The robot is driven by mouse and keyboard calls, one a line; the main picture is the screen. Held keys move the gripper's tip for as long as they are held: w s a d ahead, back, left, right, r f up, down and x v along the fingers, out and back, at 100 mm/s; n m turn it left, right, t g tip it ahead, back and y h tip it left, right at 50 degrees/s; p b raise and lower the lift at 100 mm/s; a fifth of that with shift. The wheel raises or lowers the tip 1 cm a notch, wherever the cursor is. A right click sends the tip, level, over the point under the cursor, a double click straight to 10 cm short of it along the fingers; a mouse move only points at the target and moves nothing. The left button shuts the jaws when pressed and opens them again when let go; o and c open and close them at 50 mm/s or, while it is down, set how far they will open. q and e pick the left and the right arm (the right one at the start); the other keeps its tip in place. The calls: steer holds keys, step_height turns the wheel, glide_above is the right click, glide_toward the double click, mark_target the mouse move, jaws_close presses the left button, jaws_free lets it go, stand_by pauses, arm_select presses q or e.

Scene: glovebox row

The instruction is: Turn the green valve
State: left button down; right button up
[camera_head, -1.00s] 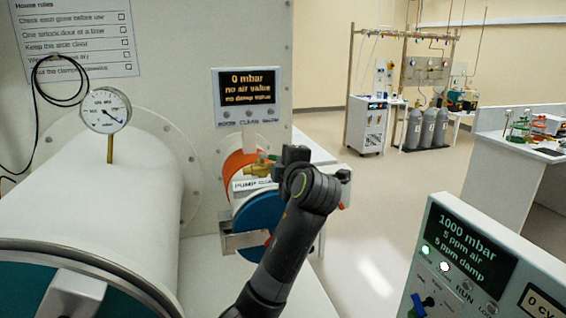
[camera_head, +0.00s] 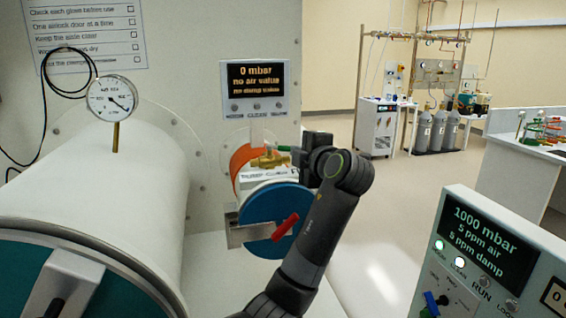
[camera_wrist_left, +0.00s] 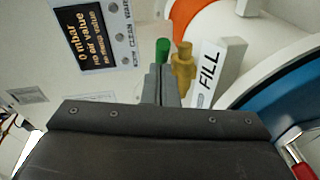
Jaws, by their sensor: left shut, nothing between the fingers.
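The green valve has a green handle end (camera_head: 283,148) on a brass body (camera_head: 266,161), on top of the small white cylinder with the blue door. In the left wrist view the green end (camera_wrist_left: 162,50) stands upright just beyond my fingertips, with the brass fitting (camera_wrist_left: 183,66) to its right. My left gripper (camera_head: 298,156) is just right of the valve in the head view, with its fingers shut and empty. It also shows in the left wrist view (camera_wrist_left: 160,84), close to the green end; I cannot tell whether they touch. My right gripper is not in view.
A label reading FILL (camera_wrist_left: 208,75) sits beside the valve. The blue door (camera_head: 262,205) carries a red handle (camera_head: 286,227). A display (camera_head: 254,85) stands behind the valve. A large white cylinder (camera_head: 95,195) with a gauge (camera_head: 111,97) fills the left. A control panel (camera_head: 490,240) is at right.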

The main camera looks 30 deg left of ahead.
arm_select(q)
steer(key=shift+w+f+b, duration=0.1)
steer(key=shift+w+b, duration=1.2)
steer(key=shift+w, duration=0.35)
steer(key=shift+w+a+b, duration=0.25)
steer(key=shift+w+b, duration=0.35)
steer(key=shift+w, duration=0.1)
